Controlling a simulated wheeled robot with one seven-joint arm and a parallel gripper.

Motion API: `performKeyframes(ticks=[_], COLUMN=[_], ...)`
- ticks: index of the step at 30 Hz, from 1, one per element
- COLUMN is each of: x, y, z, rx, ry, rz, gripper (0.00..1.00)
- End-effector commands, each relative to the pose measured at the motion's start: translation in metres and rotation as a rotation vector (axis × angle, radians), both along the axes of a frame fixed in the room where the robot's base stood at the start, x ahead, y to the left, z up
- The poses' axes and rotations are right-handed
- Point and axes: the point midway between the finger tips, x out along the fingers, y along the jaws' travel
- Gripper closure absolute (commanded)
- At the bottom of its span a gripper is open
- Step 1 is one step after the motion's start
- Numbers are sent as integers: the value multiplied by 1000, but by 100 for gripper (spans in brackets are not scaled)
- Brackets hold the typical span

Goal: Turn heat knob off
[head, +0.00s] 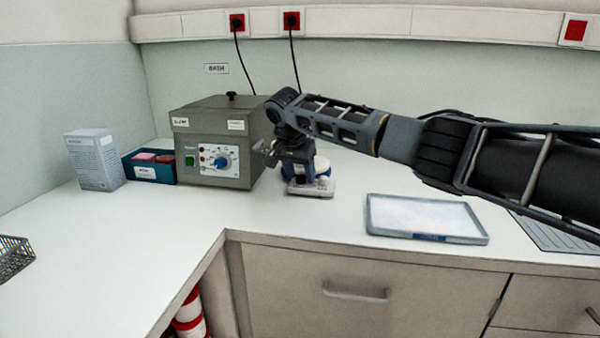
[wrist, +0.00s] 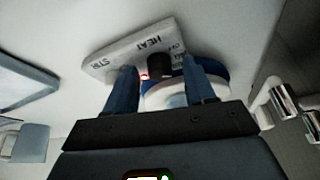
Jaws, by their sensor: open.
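A small white stirrer hotplate (head: 312,188) with a round blue-and-white top stands on the bench beside the grey bath. In the wrist view its white panel (wrist: 120,50) shows the words HEAT and STIR, turned over. A dark knob (wrist: 159,64) stands near the word HEAT. My gripper (head: 297,173) points down at the hotplate's front part. In the wrist view its two blue fingers are apart, one on each side of the dark knob. I cannot tell whether they touch it. The knob's pointer is hidden, and the STIR knob is not clear.
A grey bath (head: 212,140) with its own blue dial stands close on the left. Beyond it are a blue box (head: 150,167) and a carton (head: 95,160). A shallow tray (head: 425,219) lies to the right. The front left bench is mostly clear.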

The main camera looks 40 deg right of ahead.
Motion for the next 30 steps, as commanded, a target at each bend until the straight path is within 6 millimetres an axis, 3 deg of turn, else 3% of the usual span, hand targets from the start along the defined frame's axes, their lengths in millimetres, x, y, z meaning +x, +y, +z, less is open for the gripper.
performKeyframes(ticks=[2, 17, 30], x=[0, 0, -1], y=[0, 0, 2], z=[0, 0, 3], rx=[0, 0, 6], ry=[0, 0, 1], rz=[0, 0, 49], gripper=[51, 98, 100])
